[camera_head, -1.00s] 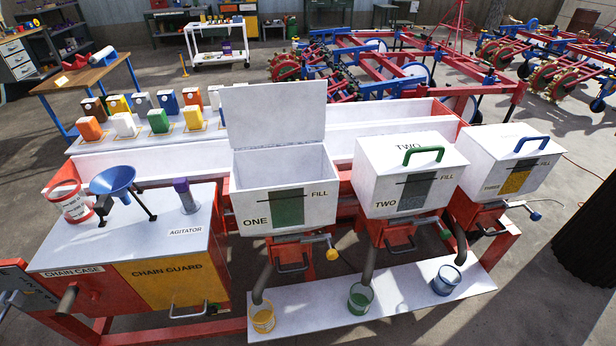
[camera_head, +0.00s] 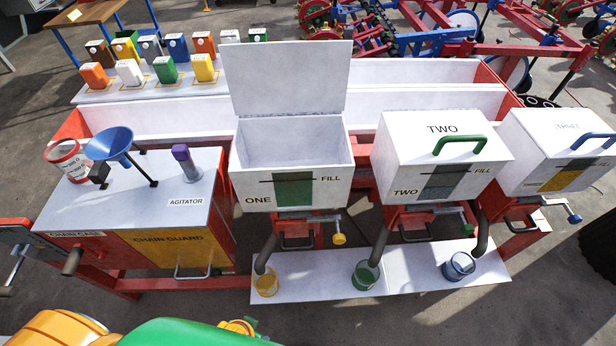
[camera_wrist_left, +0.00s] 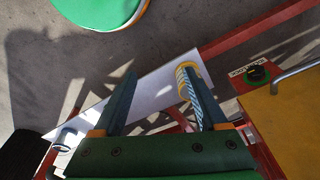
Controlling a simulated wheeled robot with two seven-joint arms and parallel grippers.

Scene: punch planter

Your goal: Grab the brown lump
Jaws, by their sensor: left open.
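The brown thing I can make out is a small dark brown block-like container (camera_head: 99,54) in the back row of coloured containers, at the upper left of the head view. Its lower part is hidden by the containers in front. My left gripper (camera_wrist_left: 158,72) shows in the left wrist view, open and with nothing gripped. Its fingers point over the low white shelf, far from the brown container. The brown container is not in the wrist view. My right gripper is not in view.
A white hopper box (camera_head: 292,175) stands with its lid up; two closed boxes with green (camera_head: 460,145) and blue handles are to its right. A blue funnel (camera_head: 110,145) stands on the agitator top. Yellow (camera_head: 266,284), green and blue buckets sit on the low shelf (camera_head: 320,285).

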